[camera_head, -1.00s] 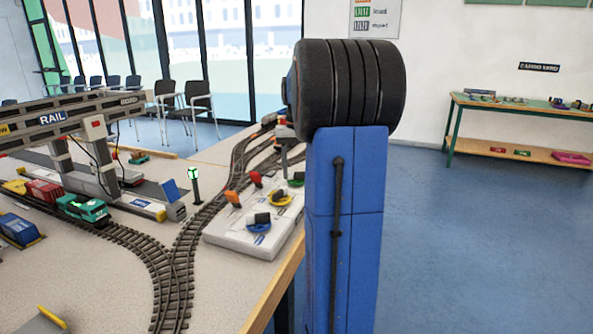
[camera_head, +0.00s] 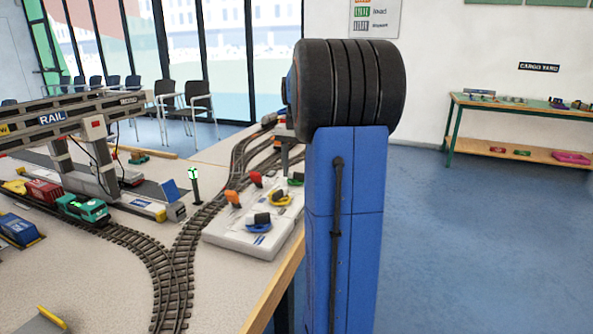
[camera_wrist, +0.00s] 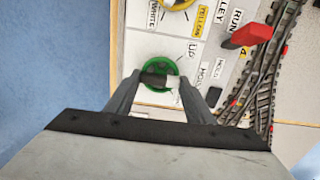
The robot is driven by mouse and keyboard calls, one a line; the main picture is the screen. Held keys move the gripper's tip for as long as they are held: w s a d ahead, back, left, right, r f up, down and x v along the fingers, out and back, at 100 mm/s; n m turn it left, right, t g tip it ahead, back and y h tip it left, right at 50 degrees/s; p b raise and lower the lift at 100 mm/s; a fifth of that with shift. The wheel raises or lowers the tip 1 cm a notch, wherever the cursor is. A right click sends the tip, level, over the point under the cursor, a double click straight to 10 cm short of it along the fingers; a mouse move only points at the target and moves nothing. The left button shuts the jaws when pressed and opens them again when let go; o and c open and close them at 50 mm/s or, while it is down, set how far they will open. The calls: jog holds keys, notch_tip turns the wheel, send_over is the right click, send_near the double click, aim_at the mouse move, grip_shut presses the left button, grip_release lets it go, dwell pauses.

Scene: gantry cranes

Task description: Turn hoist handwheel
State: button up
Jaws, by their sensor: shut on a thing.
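A green handwheel (camera_wrist: 147,65) with a dark crossbar grip sits on the white control panel (camera_wrist: 205,50) in the wrist view. An "UP" label is printed beside it. My gripper (camera_wrist: 160,83) is shut on the crossbar, with one finger at each side. The bar has a pale end at the right. Part of the wheel's lower rim is hidden by the fingers. In the head view only a bit of the green wheel (camera_head: 295,182) shows beside my blue arm, and my gripper is hidden there.
A yellow wheel (camera_head: 280,199), a blue wheel (camera_head: 258,226), an orange lever (camera_head: 233,198) and a red lever (camera_head: 256,179) stand on the same panel. Toy tracks (camera_head: 170,270) and a gantry crane (camera_head: 75,125) lie to the left. Open floor lies to the right.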

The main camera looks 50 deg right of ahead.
jog(key=o, duration=1.1)
jog(key=shift+c, duration=0.2)
notch_tip(320, 180, up, 17)
jog(key=shift+r, duration=0.2)
